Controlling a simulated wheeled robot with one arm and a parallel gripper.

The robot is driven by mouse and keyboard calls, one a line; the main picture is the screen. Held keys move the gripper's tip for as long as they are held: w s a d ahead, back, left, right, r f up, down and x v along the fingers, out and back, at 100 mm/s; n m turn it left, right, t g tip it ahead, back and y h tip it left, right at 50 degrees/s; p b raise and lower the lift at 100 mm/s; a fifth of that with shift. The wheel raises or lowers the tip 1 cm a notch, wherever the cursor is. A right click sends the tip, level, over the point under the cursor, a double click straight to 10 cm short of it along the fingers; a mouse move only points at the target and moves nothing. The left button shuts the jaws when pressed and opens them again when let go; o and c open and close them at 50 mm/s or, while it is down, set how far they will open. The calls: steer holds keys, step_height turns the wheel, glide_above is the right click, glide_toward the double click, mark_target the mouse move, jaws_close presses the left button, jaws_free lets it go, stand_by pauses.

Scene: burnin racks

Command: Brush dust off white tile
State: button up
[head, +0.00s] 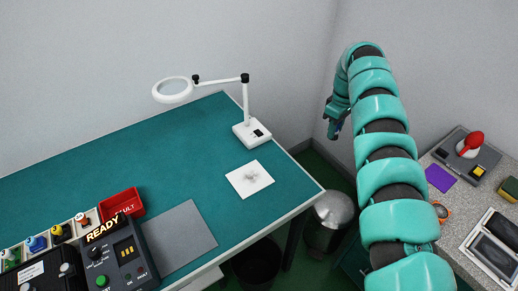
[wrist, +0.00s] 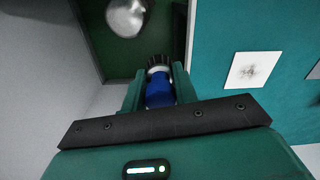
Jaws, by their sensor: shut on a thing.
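The white tile (head: 250,179) lies flat on the teal bench top, near its right edge, with a grey smudge of dust in its middle. It also shows in the wrist view (wrist: 253,69), to the right of my gripper. My gripper (wrist: 158,82) is shut on a blue brush (wrist: 160,92) with a pale collar and a dark end pointing away from me. In the head view my gripper (head: 333,131) is past the bench's right edge, apart from the tile, and the brush shows there only as a small blue bit.
A white magnifier lamp (head: 251,133) stands just behind the tile. A grey mat (head: 180,238), a red bin (head: 121,204) and a tester marked READY (head: 112,254) are to the left. A metal bin (head: 330,221) stands beside the bench. A speckled counter (head: 455,208) is at right.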

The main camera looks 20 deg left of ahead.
steer(key=shift+s+a+f+n, duration=0.1)
steer(key=shift+s+a+n, duration=0.15)
steer(key=shift+a+n, duration=0.4)
steer(key=shift+s+a+f+n, duration=0.15)
steer(key=shift+a+f+n, duration=0.15)
steer(key=shift+a, duration=0.35)
steer(key=shift+s+a, duration=0.15)
steer(key=shift+a, duration=0.1)
steer(key=shift+s+a+f+n, duration=0.15)
steer(key=shift+a+f+n, duration=0.05)
steer(key=shift+a+n, duration=0.45)
steer(key=shift+s+a+f+n, duration=0.15)
steer(key=shift+a+n, duration=0.35)
steer(key=shift+a, duration=0.25)
steer(key=shift+s+a, duration=0.1)
steer(key=shift+a, duration=0.05)
steer(key=shift+a+n, duration=0.3)
steer(key=shift+a, duration=0.05)
steer(key=shift+s+a+f, duration=0.2)
steer(key=shift+s+a, duration=0.05)
